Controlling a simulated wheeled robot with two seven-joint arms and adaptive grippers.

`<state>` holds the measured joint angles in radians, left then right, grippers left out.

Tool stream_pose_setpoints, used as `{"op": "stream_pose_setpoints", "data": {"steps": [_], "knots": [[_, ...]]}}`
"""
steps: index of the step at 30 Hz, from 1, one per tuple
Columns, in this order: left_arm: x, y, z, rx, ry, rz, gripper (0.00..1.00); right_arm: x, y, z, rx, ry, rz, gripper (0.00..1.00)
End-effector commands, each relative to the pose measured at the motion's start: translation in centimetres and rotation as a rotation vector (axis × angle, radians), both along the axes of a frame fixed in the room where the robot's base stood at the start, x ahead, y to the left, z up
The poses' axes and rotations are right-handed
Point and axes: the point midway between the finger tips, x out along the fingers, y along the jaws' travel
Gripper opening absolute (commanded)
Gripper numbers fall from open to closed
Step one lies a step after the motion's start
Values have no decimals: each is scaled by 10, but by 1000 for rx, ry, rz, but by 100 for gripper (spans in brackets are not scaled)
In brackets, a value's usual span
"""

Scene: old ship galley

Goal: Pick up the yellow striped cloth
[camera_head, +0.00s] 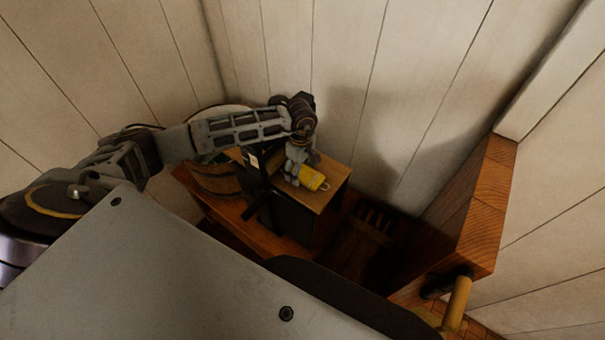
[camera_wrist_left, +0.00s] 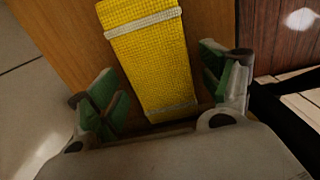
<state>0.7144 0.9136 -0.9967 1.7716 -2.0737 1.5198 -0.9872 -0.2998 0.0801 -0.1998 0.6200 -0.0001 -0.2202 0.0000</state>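The yellow striped cloth (camera_head: 313,178) lies on a small wooden-topped stand (camera_head: 327,193) in the corner. In the left wrist view the cloth (camera_wrist_left: 150,55) is yellow with pale stripes near its ends. My left gripper (camera_head: 297,172) is at the left end of the cloth in the head view. In the left wrist view my left gripper (camera_wrist_left: 162,95) is open, its green-padded fingers on either side of the cloth's near end. Gaps show between the pads and the cloth. My right gripper is not in view.
A wooden barrel (camera_head: 215,182) stands left of the stand, partly hidden by my left arm. Plank walls close in behind. A wooden block (camera_head: 470,205) stands at the right. A dark slatted thing (camera_head: 374,222) lies low beside the stand.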

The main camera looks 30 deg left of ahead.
Motion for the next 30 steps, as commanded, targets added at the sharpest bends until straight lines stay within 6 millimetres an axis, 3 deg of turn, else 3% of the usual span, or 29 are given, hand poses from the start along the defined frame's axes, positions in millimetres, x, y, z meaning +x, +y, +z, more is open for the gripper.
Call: {"op": "stream_pose_setpoints", "data": {"steps": [1,9,30], "knots": [[0,0,0,0,0,0,68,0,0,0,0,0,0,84],[0,0,0,0,0,0,34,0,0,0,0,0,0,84],[-2,-1,5,-1,-1,-2,34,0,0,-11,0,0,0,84]]}}
